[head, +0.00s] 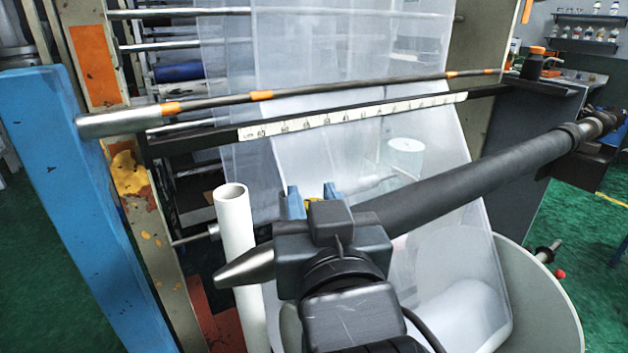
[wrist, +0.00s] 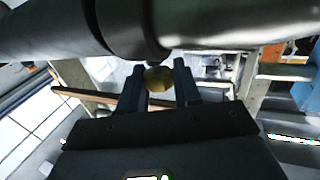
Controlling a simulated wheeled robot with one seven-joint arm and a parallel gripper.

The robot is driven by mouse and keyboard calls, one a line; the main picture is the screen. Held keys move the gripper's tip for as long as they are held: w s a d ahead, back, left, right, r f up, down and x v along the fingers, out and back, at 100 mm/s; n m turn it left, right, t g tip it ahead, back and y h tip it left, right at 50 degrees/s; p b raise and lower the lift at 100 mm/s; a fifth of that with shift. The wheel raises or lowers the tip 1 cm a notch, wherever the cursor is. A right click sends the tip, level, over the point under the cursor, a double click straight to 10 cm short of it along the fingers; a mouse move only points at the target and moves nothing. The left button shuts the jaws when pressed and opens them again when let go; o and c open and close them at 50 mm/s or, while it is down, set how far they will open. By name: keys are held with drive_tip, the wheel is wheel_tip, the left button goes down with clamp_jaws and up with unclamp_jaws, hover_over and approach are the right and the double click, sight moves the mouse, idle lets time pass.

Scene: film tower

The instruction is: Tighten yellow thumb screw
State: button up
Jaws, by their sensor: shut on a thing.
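The yellow thumb screw (wrist: 159,79) sits between my gripper's two fingers in the wrist view, just beside the dark collar (wrist: 135,25) on the roller shaft. My gripper (wrist: 160,82) is shut on it. In the head view my gripper (head: 313,195) shows two blue fingertips behind my dark wrist, with a small bit of the yellow screw (head: 313,200) between them. The rest of the screw and its seat are hidden there. The dark roller shaft (head: 470,172) runs from lower left to upper right, passing close to my wrist.
A white tube (head: 234,230) stands upright left of my wrist. A ruler bar (head: 350,115) and translucent film (head: 300,45) lie behind. A blue post (head: 65,200) is at left. A large round bin (head: 550,310) stands at lower right.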

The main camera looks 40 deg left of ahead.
drive_tip(key=m+t+h, duration=0.2)
drive_tip(key=h, duration=0.1)
drive_tip(key=shift+s+a+f+m+t, duration=0.1)
drive_tip(key=shift+a+m+t, duration=0.05)
drive_tip(key=shift+m+t, duration=0.25)
drive_tip(key=m+t+h+b, duration=0.1)
drive_tip(key=m+h, duration=0.1)
drive_tip(key=h, duration=0.1)
drive_tip(key=shift+t+b, duration=0.3)
drive_tip(key=shift+b, duration=0.05)
drive_tip(key=shift+m+t+h+b, duration=0.6)
drive_tip(key=shift+m+h+b, duration=0.7)
drive_tip(key=shift+h, duration=0.9)
drive_tip(key=shift+m+h, duration=0.3)
drive_tip(key=o, duration=1)
drive_tip(key=shift+c, duration=0.2)
drive_tip(key=shift+s+d+b, duration=0.2)
drive_tip(key=shift+s, duration=1.05)
drive_tip(key=shift+s+d+b, duration=0.25)
drive_tip(key=shift+s, duration=1)
drive_tip(key=shift+s+d+b, duration=0.2)
drive_tip(key=shift+s, duration=1.05)
